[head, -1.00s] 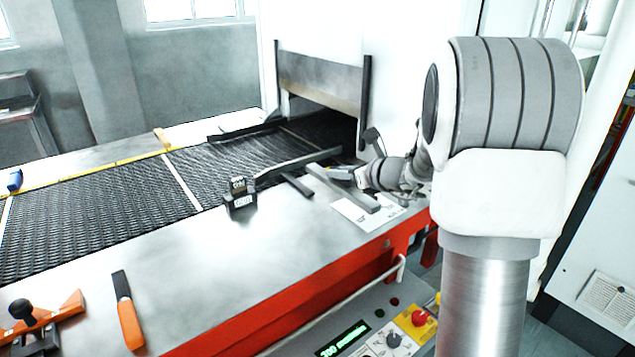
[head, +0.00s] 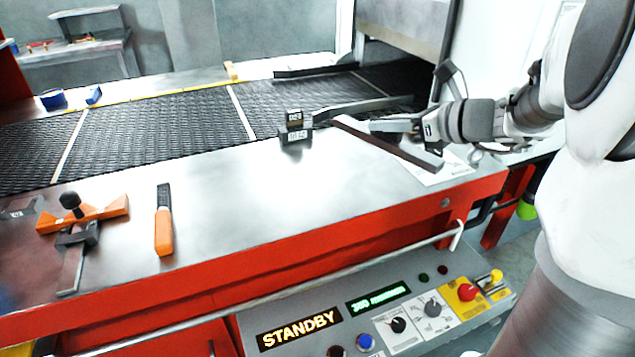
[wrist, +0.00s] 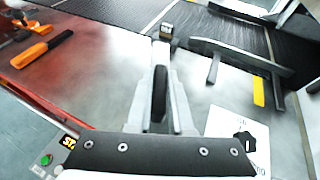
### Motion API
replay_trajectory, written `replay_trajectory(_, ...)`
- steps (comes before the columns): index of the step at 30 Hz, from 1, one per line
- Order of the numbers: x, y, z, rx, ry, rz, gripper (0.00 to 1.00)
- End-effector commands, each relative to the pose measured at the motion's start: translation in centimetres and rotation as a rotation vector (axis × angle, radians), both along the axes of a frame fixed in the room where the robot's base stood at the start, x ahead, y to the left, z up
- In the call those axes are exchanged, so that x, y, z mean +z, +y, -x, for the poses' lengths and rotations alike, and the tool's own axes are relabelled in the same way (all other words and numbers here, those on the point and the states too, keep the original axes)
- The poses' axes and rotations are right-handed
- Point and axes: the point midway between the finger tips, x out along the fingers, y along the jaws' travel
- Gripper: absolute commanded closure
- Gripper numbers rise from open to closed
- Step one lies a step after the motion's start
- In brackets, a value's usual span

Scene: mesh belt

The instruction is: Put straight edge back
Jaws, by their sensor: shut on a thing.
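The straight edge (head: 410,152), a long dark grey bar, slants over the steel bench top near the belt's tunnel end in the head view. My gripper (head: 388,127) reaches in from the right and is shut on it. The bar looks slightly raised, but its gap to the bench is hard to judge. Its near end overlaps a white printed card (head: 453,172) on the bench. In the wrist view, a dark strip (wrist: 158,95) shows between my two fingers (wrist: 160,85), probably the bar seen along its length. The card (wrist: 222,125) also shows there, right of the fingers.
A small black block with labels (head: 295,130) stands at the belt edge. A guide rail (head: 350,108) angles over the mesh belt (head: 150,125). An orange-handled tool (head: 164,225) and an orange clamp-like fixture (head: 85,215) lie left. The middle bench top is clear.

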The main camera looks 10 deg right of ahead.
Motion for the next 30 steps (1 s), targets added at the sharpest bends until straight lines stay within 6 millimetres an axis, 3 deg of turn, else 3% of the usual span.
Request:
replay_trajectory(5, -0.5, 0.6, 0.3, 0.010, 0.002, 0.000, 1.00)
replay_trajectory(21, -6.7, 9.0, -5.7, 0.011, 0.002, 0.000, 1.00)
replay_trajectory(26, -7.2, 9.6, -6.2, 0.008, 0.002, 0.000, 1.00)
replay_trajectory(30, -8.8, 9.6, -6.3, 0.008, 0.004, -0.001, 1.00)
